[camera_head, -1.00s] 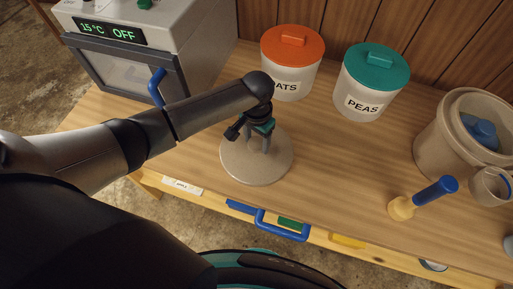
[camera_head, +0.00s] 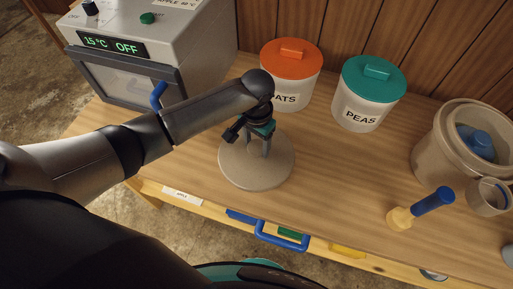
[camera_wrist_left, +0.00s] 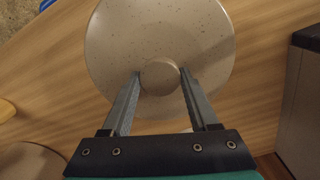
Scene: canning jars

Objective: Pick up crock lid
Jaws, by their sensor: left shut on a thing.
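The crock lid (camera_head: 256,176) is a round, speckled beige disc with a knob in its middle. It is over the wooden bench top near the front edge, left of the middle. My left gripper (camera_head: 259,150) comes down over it from above and is shut on its knob. In the left wrist view the two fingers (camera_wrist_left: 159,78) stand on either side of the knob, and the speckled lid (camera_wrist_left: 160,35) spreads beyond them. I cannot tell whether the lid touches the bench. My right gripper does not show.
A tan crock (camera_head: 431,155) with a blue thing inside stands at the right, beside a small beige cup (camera_head: 488,197) and a blue-handled tool (camera_head: 430,203). Lidded OATS (camera_head: 291,93) and PEAS (camera_head: 357,116) tubs stand behind. A grey heater box (camera_head: 155,50) is back left. Mid-bench is clear.

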